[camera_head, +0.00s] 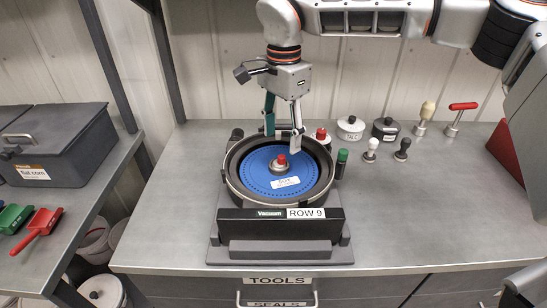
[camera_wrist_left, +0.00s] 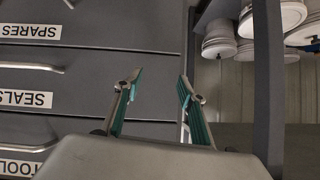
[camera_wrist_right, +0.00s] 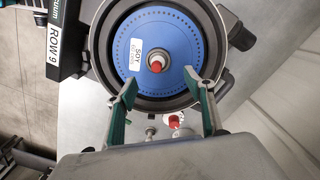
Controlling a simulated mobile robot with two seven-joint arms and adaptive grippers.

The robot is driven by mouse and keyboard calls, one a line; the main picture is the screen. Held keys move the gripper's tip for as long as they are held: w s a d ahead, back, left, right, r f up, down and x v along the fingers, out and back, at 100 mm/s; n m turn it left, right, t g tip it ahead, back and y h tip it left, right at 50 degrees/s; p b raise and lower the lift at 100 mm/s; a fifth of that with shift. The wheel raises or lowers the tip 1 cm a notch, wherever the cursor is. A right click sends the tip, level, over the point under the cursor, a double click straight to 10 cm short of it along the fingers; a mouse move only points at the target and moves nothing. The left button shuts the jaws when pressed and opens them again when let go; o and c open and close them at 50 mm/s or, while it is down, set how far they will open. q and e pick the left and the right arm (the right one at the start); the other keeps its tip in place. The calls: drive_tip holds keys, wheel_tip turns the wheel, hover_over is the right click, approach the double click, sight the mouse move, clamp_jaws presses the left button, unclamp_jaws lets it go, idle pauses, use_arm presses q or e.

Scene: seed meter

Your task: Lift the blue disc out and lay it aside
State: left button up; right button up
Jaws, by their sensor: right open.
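The blue disc (camera_head: 261,180) lies flat inside the round dark housing of the seed meter (camera_head: 226,176). It has a ring of small holes, a white label and a metal hub with a red knob (camera_head: 282,160) at its centre. My right gripper (camera_head: 284,134) is open and empty above the far rim of the housing. In the right wrist view its fingers (camera_wrist_right: 164,92) point toward the disc (camera_wrist_right: 183,48), apart from each other. My left gripper (camera_wrist_left: 158,78) is open and empty in the left wrist view, in front of the drawer fronts; it is outside the head view.
Behind the meter stand a red-topped jar (camera_head: 320,137), a white pot (camera_head: 350,128), a dark pot (camera_head: 385,129) and several knobbed tools. A green-capped bottle (camera_head: 341,163) is close on the right. The bench (camera_head: 430,215) is clear to the right.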

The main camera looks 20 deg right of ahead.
sight(279, 156)
drive_tip(key=shift+s+f, duration=0.15)
drive_tip(key=shift+f, duration=0.45)
drive_tip(key=shift+s+f, duration=0.15)
drive_tip(key=shift+f, duration=0.45)
drive_tip(key=f, duration=0.5)
drive_tip(key=shift+a, duration=0.4)
drive_tip(key=c, duration=1.2)
